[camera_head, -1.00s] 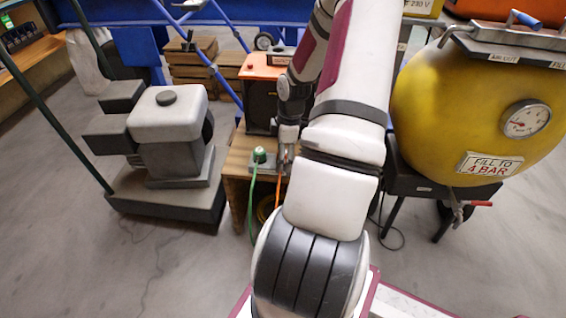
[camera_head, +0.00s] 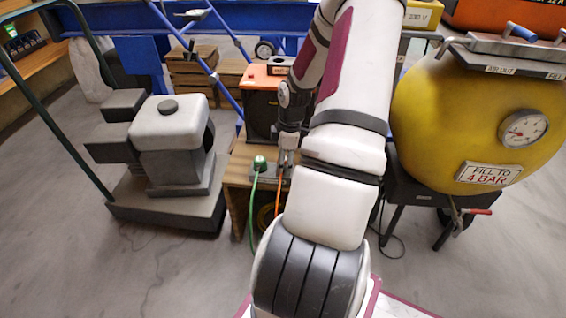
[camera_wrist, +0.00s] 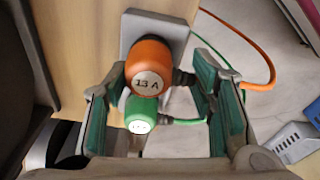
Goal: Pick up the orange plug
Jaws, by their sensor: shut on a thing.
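The orange plug (camera_wrist: 148,65), marked 13 A, sits at the grey socket plate (camera_wrist: 174,31) in the wrist view. My gripper (camera_wrist: 150,78) is shut on it, with one finger on each side. The green plug (camera_wrist: 141,114) is just below the orange one and partly overlapped by it. In the head view my gripper (camera_head: 286,160) is at the socket box on the wooden crate, right beside the green plug (camera_head: 260,163). The orange plug's body is hidden there, but its orange cable (camera_head: 278,196) hangs below my gripper.
An orange-topped box (camera_head: 266,80) stands behind the socket. A yellow tank (camera_head: 475,110) with a gauge is at right, and a grey machine (camera_head: 172,130) is at left. Orange and green cables (camera_wrist: 262,82) loop right of the plugs. Grey floor lies between.

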